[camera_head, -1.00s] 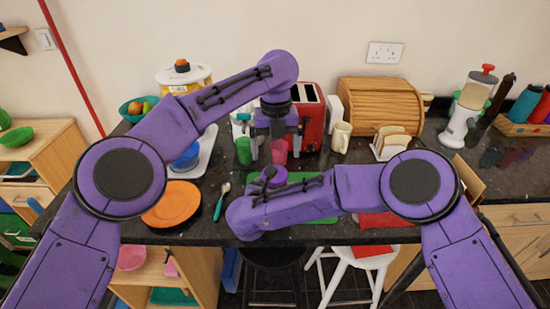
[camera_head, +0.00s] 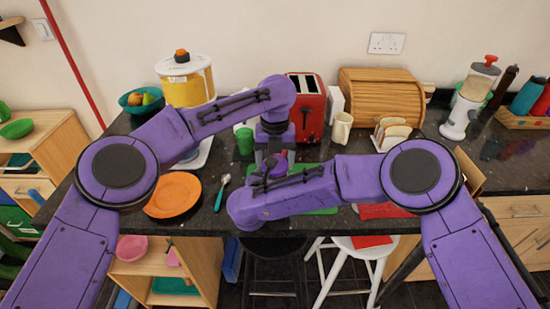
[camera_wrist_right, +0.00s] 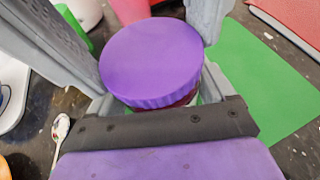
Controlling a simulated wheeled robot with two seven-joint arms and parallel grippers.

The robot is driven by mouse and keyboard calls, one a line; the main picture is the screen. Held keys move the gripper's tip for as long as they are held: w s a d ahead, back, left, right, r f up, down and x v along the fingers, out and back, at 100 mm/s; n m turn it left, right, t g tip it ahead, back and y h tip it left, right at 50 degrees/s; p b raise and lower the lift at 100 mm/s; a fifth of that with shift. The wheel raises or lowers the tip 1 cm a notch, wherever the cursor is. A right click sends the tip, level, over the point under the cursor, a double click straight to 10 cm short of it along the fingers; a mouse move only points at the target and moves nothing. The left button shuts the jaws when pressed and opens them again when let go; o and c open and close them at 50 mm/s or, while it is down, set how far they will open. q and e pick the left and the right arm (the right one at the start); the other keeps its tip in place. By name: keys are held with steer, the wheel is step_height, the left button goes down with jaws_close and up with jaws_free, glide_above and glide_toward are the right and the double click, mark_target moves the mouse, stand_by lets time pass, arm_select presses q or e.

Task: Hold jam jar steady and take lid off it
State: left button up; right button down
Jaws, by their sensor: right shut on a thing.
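A thin strip of the dark red jar (camera_wrist_right: 186,101) shows under the lid. My right gripper (camera_wrist_right: 158,50) is shut on the jar, a finger on either side. In the head view, my right arm hides most of the jar. My left gripper (camera_head: 275,157) points down just above the jar, its fingers apart. Whether it touches the lid cannot be told.
A green cup (camera_head: 244,141) and red toaster (camera_head: 310,105) stand behind. An orange plate (camera_head: 172,196) and spoon (camera_head: 222,190) lie to the left. A white mug (camera_head: 342,127) and bread box (camera_head: 380,100) are at the right.

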arm_select(q)
steer(key=c, duration=0.4)
steer(key=shift+o, duration=0.2)
steer(key=n, duration=0.3)
steer(key=shift+d, duration=0.1)
arm_select(e)
steer(key=shift+a, duration=0.1)
arm_select(q)
steer(key=o, duration=1.1)
steer(key=shift+o, duration=0.2)
